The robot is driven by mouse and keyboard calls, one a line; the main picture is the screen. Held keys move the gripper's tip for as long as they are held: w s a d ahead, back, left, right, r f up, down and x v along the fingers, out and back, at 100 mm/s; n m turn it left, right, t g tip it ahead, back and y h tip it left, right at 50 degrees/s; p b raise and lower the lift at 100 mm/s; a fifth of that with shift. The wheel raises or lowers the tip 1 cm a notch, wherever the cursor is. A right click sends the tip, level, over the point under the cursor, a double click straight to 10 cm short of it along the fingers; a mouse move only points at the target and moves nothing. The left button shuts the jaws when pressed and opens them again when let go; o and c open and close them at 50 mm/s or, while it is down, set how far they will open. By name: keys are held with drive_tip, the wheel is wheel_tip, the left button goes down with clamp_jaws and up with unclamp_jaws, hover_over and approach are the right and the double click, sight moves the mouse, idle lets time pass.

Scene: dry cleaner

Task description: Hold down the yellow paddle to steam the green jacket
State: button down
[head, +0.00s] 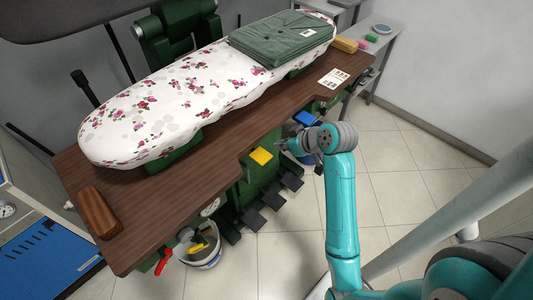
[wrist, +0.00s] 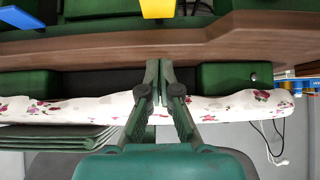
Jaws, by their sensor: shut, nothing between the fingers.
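In the wrist view the yellow paddle (wrist: 158,8) is at the top edge, partly cut off. My gripper (head: 283,145) is shut and empty, beside the table's front edge; its fingertips are partly hidden in the head view. In the wrist view my closed fingertips (wrist: 158,66) are apart from the paddle. The green jacket (head: 282,38) lies folded on the far end of the flowered board (head: 165,105); it also shows in the wrist view (wrist: 60,137).
A blue paddle (head: 306,117) is on the same edge, beyond the yellow one. Several black foot pedals (head: 272,200) stand below. A bucket (head: 203,250) sits under the near end of the wooden table (head: 150,205). The tiled floor on the right is mostly clear.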

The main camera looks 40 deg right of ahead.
hover_over(260, 155)
drive_tip(key=s, duration=0.2)
wheel_tip(260, 155, down, 7)
drive_tip(key=shift+s+f, duration=0.15)
wheel_tip(260, 155, down, 2)
drive_tip(key=shift+s+f, duration=0.15)
drive_tip(key=shift+f, duration=0.75)
